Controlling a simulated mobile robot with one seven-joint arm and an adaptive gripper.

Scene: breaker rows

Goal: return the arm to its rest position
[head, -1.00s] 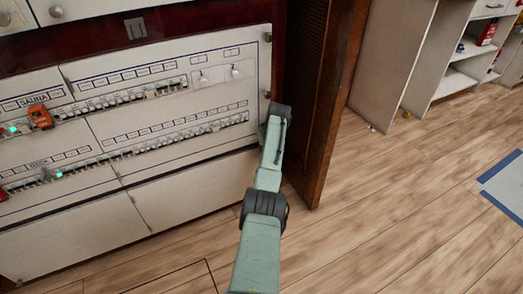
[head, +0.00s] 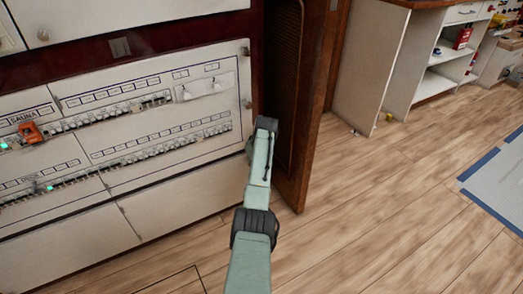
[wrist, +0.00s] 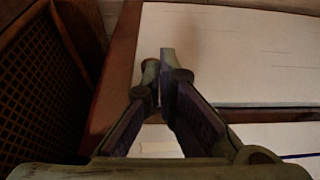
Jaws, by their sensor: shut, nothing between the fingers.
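My arm (head: 252,225) reaches up from the bottom of the head view toward the right end of the breaker panel. The arm's links hide most of my gripper there. In the wrist view my gripper (wrist: 162,75) is shut and empty, its fingertips together. Behind the fingers is a pale panel surface (wrist: 230,50) with a brown wooden edge at its left. I cannot tell whether the fingertips touch anything.
The breaker panel (head: 150,165) has rows of switches, an orange piece (head: 31,132) and green lights. A brown wooden door (head: 314,110) stands open just right of my arm. Shelves (head: 438,75) stand at the back right. Wooden floor (head: 400,200) is clear at the right.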

